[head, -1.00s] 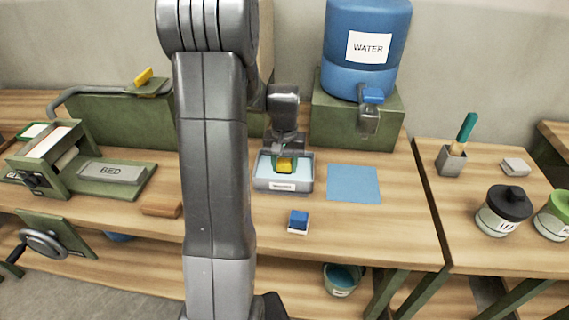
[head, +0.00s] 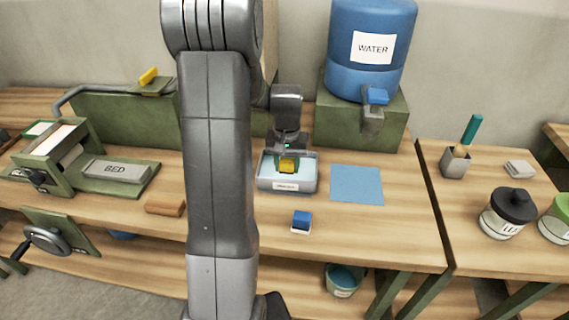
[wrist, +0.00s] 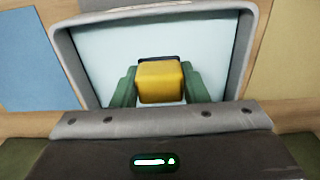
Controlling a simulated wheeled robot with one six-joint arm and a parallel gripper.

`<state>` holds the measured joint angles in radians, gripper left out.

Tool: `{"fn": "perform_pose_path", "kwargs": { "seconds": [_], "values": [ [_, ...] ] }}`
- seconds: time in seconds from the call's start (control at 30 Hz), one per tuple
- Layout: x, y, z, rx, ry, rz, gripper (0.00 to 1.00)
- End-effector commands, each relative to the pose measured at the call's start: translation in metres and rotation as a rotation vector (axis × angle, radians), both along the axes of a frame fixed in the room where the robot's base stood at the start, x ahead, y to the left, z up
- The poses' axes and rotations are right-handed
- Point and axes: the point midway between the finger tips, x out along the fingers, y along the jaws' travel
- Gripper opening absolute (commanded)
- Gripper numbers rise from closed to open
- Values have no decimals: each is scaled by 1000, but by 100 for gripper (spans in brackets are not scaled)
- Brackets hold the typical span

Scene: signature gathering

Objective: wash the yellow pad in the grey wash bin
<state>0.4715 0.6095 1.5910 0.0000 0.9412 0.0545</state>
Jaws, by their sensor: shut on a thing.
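The grey wash bin (head: 265,184) stands on the table with a white label on its front and pale blue water inside. My gripper (head: 289,163) points down over the bin and is shut on the yellow pad (head: 288,169). In the wrist view, the yellow pad (wrist: 160,82) sits between the two green fingers of my gripper (wrist: 160,88), over the pale floor of the wash bin (wrist: 68,50). A dark edge shows behind the pad. I cannot tell whether the pad touches the water.
A blue cloth (head: 357,184) lies flat right of the bin. A blue and white block (head: 301,221) lies in front. A blue water tank (head: 366,75) with a tap stands on a green box behind. A brown block (head: 165,208) lies left, near a press bed (head: 117,172).

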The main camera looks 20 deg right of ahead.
Motion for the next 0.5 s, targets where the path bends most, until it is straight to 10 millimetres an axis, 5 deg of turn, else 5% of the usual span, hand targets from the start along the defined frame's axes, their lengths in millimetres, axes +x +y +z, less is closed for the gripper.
{"fn": "perform_pose_path", "kwargs": {
  "seconds": [0.5],
  "values": [
    [1,2,0,0,0,1,22]
  ]
}}
